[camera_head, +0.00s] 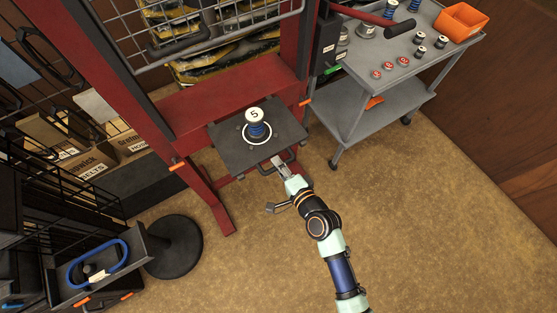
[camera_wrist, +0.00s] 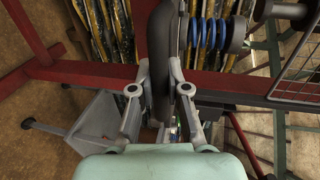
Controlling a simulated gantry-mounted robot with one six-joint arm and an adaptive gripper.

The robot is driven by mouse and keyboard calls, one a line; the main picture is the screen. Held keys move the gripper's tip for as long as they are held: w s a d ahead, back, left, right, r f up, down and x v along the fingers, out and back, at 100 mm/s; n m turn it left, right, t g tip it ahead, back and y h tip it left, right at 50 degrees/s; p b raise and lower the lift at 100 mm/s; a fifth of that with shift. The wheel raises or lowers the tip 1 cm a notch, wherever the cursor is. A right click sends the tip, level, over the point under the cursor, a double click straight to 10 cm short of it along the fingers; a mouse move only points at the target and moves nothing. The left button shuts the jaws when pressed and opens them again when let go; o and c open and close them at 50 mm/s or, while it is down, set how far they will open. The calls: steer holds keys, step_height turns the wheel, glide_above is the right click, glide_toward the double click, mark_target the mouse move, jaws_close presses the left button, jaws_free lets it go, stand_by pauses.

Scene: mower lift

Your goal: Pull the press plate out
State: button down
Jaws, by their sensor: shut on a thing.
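The press plate (camera_head: 228,142) is a dark, flat square sticking out in front of the red press frame (camera_head: 220,97). A blue and white piece marked 5 (camera_head: 256,127) stands upright on it, inside a white ring. A dark handle (camera_head: 292,158) is at the plate's front edge. My gripper (camera_head: 277,162) is at this handle, with its fingers shut on it. In the wrist view, the fingers (camera_wrist: 160,85) close on both sides of the dark handle (camera_wrist: 161,60). The blue piece (camera_wrist: 210,34) shows beside it.
A grey cart (camera_head: 390,100) at the right holds several small weights and an orange bin (camera_head: 460,22). A black round base (camera_head: 173,247) and a small tray (camera_head: 120,265) with a blue loop stand at the left. The floor in front is clear.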

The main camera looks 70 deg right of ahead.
steer(key=c, duration=1.1)
jaws_free()
steer(key=shift+c, duration=0.2)
steer(key=v, duration=1.2)
